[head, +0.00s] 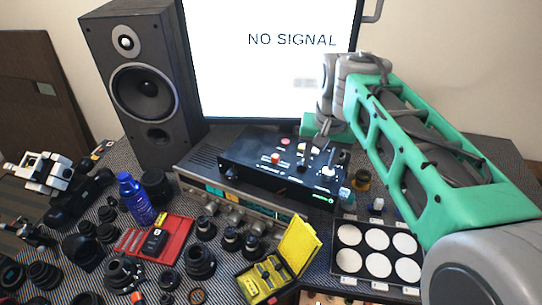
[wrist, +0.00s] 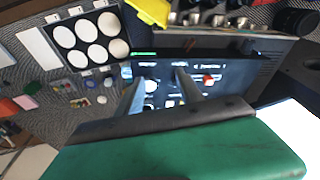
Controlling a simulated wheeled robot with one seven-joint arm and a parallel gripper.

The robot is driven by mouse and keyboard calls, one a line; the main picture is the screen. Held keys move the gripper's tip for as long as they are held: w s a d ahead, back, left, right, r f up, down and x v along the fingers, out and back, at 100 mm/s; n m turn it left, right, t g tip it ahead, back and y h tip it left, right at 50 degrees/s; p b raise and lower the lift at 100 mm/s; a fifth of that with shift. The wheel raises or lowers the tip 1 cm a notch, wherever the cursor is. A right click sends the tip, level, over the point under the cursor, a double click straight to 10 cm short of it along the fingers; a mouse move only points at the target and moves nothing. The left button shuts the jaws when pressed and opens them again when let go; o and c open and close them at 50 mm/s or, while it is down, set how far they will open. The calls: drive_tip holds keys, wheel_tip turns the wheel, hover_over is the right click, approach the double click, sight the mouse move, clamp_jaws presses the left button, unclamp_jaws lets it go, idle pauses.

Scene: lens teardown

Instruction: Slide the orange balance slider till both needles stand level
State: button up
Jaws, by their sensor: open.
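A black control box (head: 262,178) sits on top of a silver receiver; it also shows in the wrist view (wrist: 233,72). An orange-red knob (head: 275,159) stands on its left part; a red cap shows in the wrist view (wrist: 209,79). I cannot tell which control is the balance slider. A white knob (head: 328,171) is at the box's right. The needles are too small to read. My gripper (head: 318,140) is over the box's back right part. My wrist hides part of the panel.
The receiver (head: 240,208) lies under the box. A large speaker (head: 148,90) stands left, a white screen (head: 270,80) behind. A tray of white discs (head: 342,262) and an open yellow case (head: 297,246) lie in front. Lenses crowd the front left.

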drive_tip(key=w+a+m+g, duration=0.1)
drive_tip(key=w+a+m, duration=0.1)
drive_tip(key=w+a, duration=0.45)
drive_tip(key=g, duration=0.1)
hover_over(276, 155)
wheel_tip(276, 155, down, 3)
drive_tip(key=shift+s+f+m+b, duration=0.1)
drive_tip(key=shift+m+b, duration=0.2)
drive_tip(key=shift+m, duration=0.1)
drive_tip(key=shift+a+f, duration=0.1)
drive_tip(key=shift+a, duration=0.05)
wheel_tip(276, 155, down, 8)
drive_tip(key=shift+r+p, duration=0.25)
drive_tip(key=shift+p, duration=0.05)
clamp_jaws()
